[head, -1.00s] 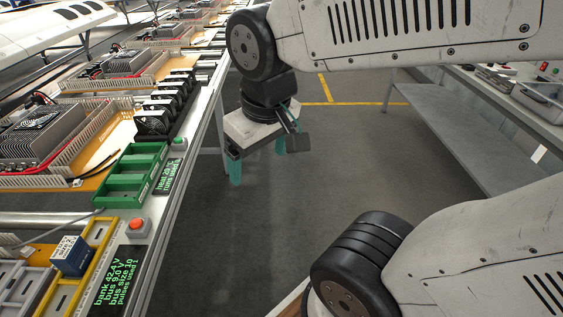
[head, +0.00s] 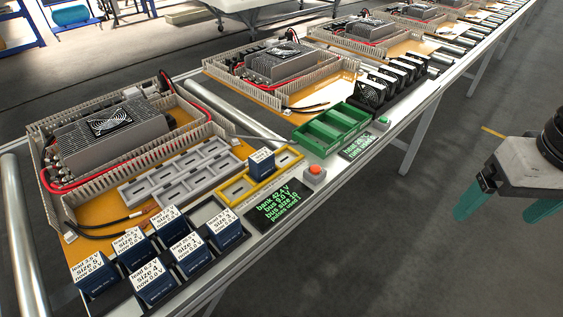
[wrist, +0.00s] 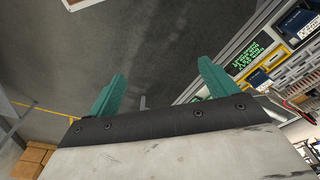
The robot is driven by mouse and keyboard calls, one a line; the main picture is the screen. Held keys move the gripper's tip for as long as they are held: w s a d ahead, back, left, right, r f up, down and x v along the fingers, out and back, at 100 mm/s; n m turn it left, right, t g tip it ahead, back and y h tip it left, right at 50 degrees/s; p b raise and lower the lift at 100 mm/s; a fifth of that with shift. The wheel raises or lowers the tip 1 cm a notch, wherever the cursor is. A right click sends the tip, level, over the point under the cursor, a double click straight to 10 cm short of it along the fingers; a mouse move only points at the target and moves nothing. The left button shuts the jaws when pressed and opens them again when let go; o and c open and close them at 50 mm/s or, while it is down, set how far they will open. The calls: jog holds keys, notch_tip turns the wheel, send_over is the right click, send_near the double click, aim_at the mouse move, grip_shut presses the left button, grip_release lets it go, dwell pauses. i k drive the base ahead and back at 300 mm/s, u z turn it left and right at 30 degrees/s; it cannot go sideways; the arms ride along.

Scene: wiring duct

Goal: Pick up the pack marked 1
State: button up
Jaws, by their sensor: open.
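The pack that reads size 1 (head: 190,257) is in the near row, between the pack reading size 4 (head: 154,286) and the one reading size 3 (head: 224,231). My gripper (head: 503,208) is at the right edge of the head view, over the floor beyond the bench edge, far from the packs. Its teal fingers are apart and empty. In the wrist view my gripper (wrist: 160,88) shows bare floor between the fingers.
A yellow tray (head: 234,192) holds one blue pack (head: 261,164). Close by are an orange-red button (head: 314,173), a text display (head: 280,206) and a green tray (head: 333,128). A grey divided tray (head: 180,172) lies before a walled duct with a finned unit (head: 110,130).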

aim_at(262, 163)
jog(key=k, duration=1.15)
jog(key=u, duration=0.9)
jog(key=i, duration=1.2)
jog(key=z, duration=0.45)
